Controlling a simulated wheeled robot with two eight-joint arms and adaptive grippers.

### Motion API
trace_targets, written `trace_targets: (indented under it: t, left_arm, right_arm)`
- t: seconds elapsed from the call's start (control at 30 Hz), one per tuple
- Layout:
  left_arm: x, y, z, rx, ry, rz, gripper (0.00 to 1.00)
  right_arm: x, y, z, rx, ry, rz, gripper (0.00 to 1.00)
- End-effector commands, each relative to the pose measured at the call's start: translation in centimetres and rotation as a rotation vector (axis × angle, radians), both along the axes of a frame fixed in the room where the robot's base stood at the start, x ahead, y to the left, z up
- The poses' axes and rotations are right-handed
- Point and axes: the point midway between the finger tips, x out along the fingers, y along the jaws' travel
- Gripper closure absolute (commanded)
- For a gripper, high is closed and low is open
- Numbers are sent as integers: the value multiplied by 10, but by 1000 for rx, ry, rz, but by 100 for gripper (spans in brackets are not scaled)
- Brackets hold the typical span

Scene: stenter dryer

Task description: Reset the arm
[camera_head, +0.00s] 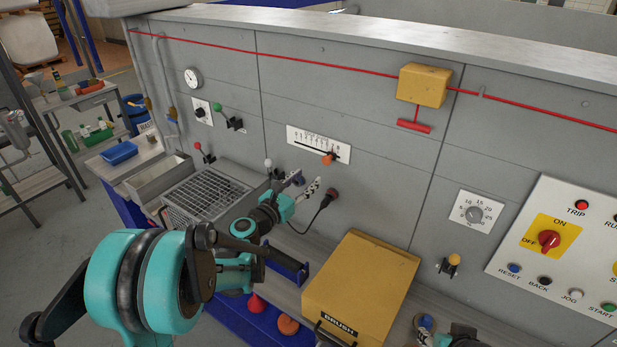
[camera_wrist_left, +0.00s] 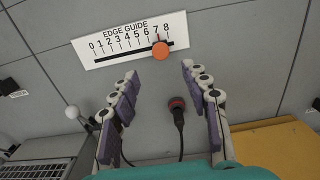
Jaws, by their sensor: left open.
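My left arm reaches in from the left, and its teal and black left gripper (camera_head: 308,183) is open and empty in front of the grey machine panel. The wrist view also shows the left gripper (camera_wrist_left: 160,75), its two purple-padded fingers spread apart below the edge guide scale (camera_wrist_left: 130,38). The orange knob (camera_wrist_left: 160,50) of that scale sits near 7 to 8, beyond the fingertips. A black plug with a red ring (camera_wrist_left: 177,104) and its cable show between the fingers, apart from them. Part of my right gripper (camera_head: 425,325) shows at the bottom edge; its opening is unclear.
A yellow brush box (camera_head: 362,285) stands on the ledge right of the left gripper. A wire basket (camera_head: 205,195) is to its left. A yellow switch box with a red pull handle (camera_head: 422,85) and a control panel (camera_head: 565,245) are on the wall at right.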

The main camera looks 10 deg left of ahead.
Motion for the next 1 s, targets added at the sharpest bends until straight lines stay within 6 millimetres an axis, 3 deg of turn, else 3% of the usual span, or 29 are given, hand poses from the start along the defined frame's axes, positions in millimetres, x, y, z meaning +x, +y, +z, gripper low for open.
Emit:
trace_targets:
  t: [0.37,0.53,0.67,0.8,1.0]
  left_arm:
    - [-1,-2,-1,15,-1,-3,53]
    - [-25,-25,-12,283,-22,-65,53]
    - [-69,-55,-36,713,-67,-187,53]
    - [-128,-74,-75,1211,-137,-368,53]
    - [-221,-69,-142,1874,-263,-705,53]
  right_arm:
    - [0,0,-1,0,0,0,59]
    - [0,0,-20,0,0,0,59]
    - [0,0,-45,0,0,0,59]
    - [0,0,-72,0,0,0,59]
    - [0,0,-108,0,0,0,59]
